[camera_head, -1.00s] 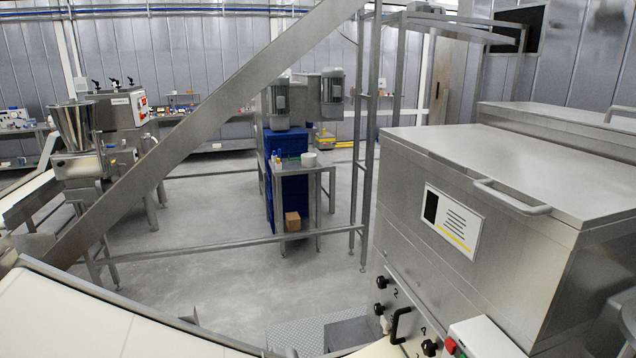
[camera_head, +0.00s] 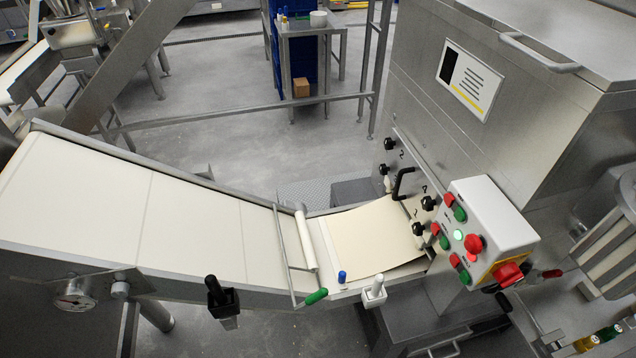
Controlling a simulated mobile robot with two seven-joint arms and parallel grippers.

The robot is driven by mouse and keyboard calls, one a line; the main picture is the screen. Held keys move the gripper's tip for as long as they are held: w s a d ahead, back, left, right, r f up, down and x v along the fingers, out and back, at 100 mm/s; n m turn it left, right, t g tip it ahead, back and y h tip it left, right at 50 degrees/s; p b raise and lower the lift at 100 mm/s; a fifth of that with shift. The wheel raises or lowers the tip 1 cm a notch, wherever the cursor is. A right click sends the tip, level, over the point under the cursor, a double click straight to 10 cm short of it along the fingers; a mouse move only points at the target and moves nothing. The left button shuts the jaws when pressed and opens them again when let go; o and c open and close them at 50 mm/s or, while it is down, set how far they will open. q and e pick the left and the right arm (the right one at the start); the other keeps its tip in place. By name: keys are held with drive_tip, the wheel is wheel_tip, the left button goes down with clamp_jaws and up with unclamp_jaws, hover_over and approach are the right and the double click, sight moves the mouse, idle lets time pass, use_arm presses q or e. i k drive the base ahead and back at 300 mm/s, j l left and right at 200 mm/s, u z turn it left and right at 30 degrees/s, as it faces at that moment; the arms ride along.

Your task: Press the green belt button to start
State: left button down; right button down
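A white control box (camera_head: 488,222) is fixed to the front of the steel machine at the right. Its face carries several green buttons: an upper one (camera_head: 459,213), a left one (camera_head: 444,242) and a lower one (camera_head: 464,277). Each sits beside a red button. A pale green lamp (camera_head: 458,235) glows in the middle, and a red mushroom knob (camera_head: 474,244) is beside it. The labels are too small to read, so I cannot tell which green button is the belt's. Neither of my grippers shows, and nothing touches the box.
A conveyor belt (camera_head: 190,215) with a pale sheet runs from the left to the machine (camera_head: 440,120). A larger red knob (camera_head: 508,273) is below the box.

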sight(464, 278)
drive_tip(key=z, duration=1.05)
drive_tip(key=k+l+u, duration=0.1)
drive_tip(key=k+l, duration=0.05)
drive_tip(key=l, duration=0.05)
